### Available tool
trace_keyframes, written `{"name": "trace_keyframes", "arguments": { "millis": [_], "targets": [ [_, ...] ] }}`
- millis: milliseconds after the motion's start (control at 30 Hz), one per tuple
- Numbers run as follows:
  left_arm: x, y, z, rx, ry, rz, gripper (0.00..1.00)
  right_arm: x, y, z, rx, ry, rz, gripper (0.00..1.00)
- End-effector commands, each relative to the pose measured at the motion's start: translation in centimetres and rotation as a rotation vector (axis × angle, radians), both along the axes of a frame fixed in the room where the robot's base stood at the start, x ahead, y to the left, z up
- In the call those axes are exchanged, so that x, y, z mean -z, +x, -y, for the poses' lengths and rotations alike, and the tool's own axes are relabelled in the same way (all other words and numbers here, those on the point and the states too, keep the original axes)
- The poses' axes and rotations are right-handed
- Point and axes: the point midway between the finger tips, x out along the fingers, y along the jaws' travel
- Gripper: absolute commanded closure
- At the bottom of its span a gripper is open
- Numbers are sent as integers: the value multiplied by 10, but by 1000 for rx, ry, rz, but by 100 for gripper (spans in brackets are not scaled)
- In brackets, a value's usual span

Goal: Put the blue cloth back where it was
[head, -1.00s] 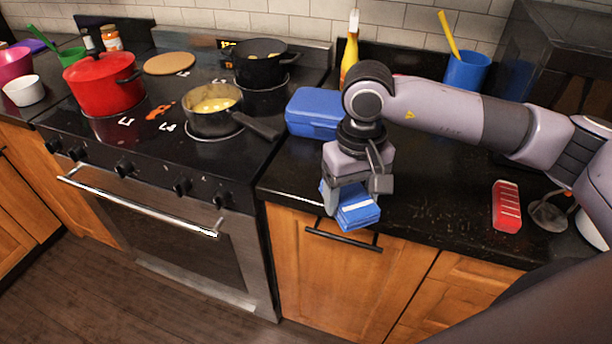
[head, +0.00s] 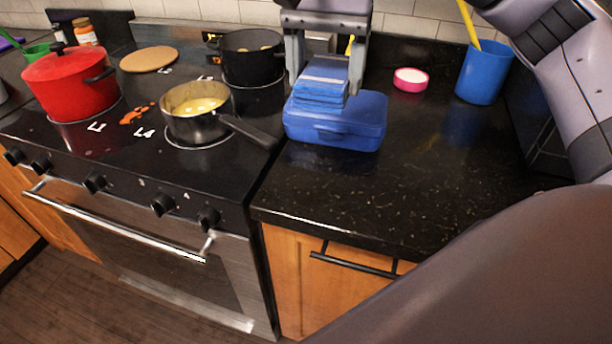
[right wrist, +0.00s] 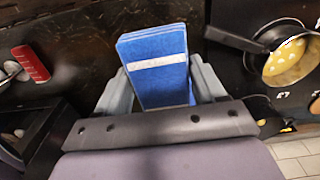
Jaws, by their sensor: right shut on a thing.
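The blue cloth (head: 321,84), folded in layers with a pale stripe, is held between the fingers of my right gripper (head: 322,72). In the head view it overlaps the top of the blue lidded box (head: 350,124); I cannot tell whether it touches the box. The right wrist view also shows the cloth (right wrist: 155,68) between the two grey fingers, over dark counter. My left gripper is not in view.
Left of the box is the stove with a saucepan (head: 196,112) of yellow food, its handle reaching toward the box. A black pot (head: 252,62) and red pot (head: 72,85) stand there too. A pink-rimmed container (head: 411,80) and blue cup (head: 483,73) stand right; counter front is clear.

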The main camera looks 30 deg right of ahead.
Motion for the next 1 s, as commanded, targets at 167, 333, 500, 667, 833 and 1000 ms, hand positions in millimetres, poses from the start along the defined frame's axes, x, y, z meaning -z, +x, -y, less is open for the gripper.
{"name": "trace_keyframes", "arguments": {
  "millis": [167,333,500,667,833,1000],
  "targets": [
    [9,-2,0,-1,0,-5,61,3,-4,2,46,2,0,69],
    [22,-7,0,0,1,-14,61,37,-4,2,45,2,-4,69],
    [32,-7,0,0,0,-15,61,71,-4,2,44,2,-2,69],
    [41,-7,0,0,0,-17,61,102,-4,2,44,2,-2,69],
    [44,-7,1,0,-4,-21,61,133,-5,2,46,0,-1,69],
    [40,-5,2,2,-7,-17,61,148,-4,2,47,1,3,69]
  ]
}}
